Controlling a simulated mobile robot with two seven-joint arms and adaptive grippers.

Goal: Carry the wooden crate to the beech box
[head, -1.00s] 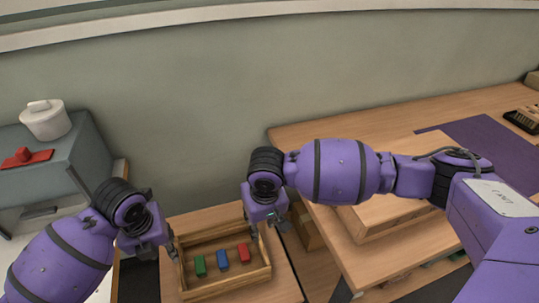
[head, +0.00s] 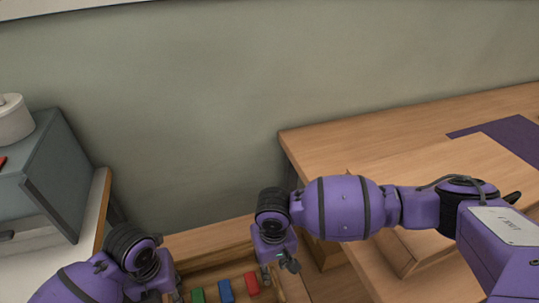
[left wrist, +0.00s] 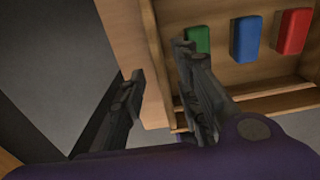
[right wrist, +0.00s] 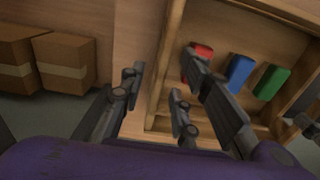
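The wooden crate (head: 215,265) is a shallow open tray on a small wooden table. It holds a green block (head: 198,296), a blue block (head: 226,291) and a red block (head: 252,284). My left gripper (head: 166,294) is at its left side; in the left wrist view its fingers (left wrist: 163,88) are apart. My right gripper (head: 279,268) is at its right side; in the right wrist view its fingers (right wrist: 165,80) are apart, on either side of the crate's wall. A pale wooden box (head: 440,170), apparently the beech box, is on the right table, partly behind my right arm.
The right wooden table (head: 330,150) stands higher than the crate, with a purple mat (head: 495,130) at the back. A grey cabinet (head: 60,170) is at the left. Cardboard boxes (right wrist: 65,62) are on the floor beside the small table.

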